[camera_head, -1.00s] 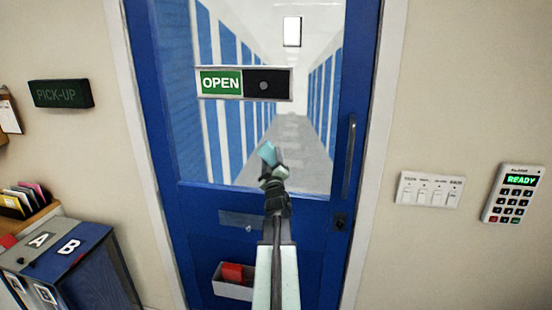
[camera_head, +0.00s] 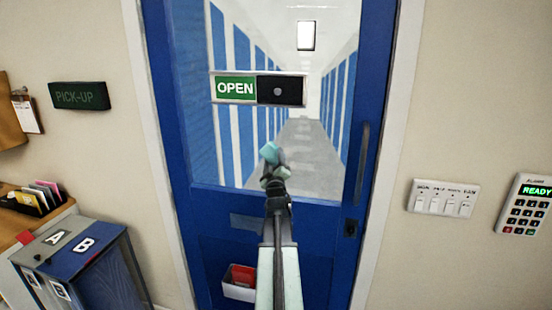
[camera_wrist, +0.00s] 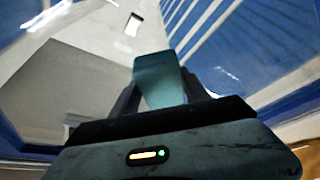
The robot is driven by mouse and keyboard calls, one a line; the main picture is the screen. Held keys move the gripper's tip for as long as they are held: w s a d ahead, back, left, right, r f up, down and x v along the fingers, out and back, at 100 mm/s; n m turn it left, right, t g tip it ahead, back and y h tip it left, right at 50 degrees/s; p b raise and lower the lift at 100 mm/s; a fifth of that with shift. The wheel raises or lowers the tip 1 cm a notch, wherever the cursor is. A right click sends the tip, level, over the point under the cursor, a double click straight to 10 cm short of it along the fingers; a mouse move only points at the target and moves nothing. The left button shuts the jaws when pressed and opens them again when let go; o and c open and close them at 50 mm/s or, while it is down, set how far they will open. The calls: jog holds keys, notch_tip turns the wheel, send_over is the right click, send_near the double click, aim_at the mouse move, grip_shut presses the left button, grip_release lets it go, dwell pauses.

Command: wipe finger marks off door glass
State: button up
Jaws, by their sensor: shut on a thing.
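The blue door has a large glass pane (camera_head: 300,150) that shows a corridor with blue-and-white walls behind it. No finger marks can be made out on the glass at this size. My gripper (camera_head: 270,168) is raised in front of the lower part of the pane, left of the door handle (camera_head: 362,160). It is shut on a teal cloth-like piece (camera_head: 269,152). In the wrist view the teal piece (camera_wrist: 158,80) stands up between the two dark fingers. I cannot tell whether it touches the glass.
An OPEN sign with a dark slider (camera_head: 258,89) is fixed across the glass. A white bin with red contents (camera_head: 239,291) is low at the door. A switch panel (camera_head: 443,199) and keypad (camera_head: 524,205) are on the right wall. Boxes marked A and B (camera_head: 85,255) stand at left.

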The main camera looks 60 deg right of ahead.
aim_at(294, 155)
jog(key=shift+s+d, duration=0.4)
jog(key=shift+s, duration=0.9)
jog(key=shift+s+d, duration=0.45)
jog(key=shift+s, duration=0.9)
jog(key=shift+s+d, duration=0.4)
jog(key=shift+s, duration=0.9)
jog(key=shift+a+f, duration=0.1)
jog(key=shift+a, duration=0.45)
jog(key=shift+s+a, duration=0.25)
jog(key=shift+a, duration=0.55)
jog(key=shift+s+a, duration=0.2)
jog(key=shift+a, duration=0.55)
jog(key=shift+s+a, duration=0.25)
jog(key=shift+a, duration=0.55)
jog(key=shift+a, duration=0.45)
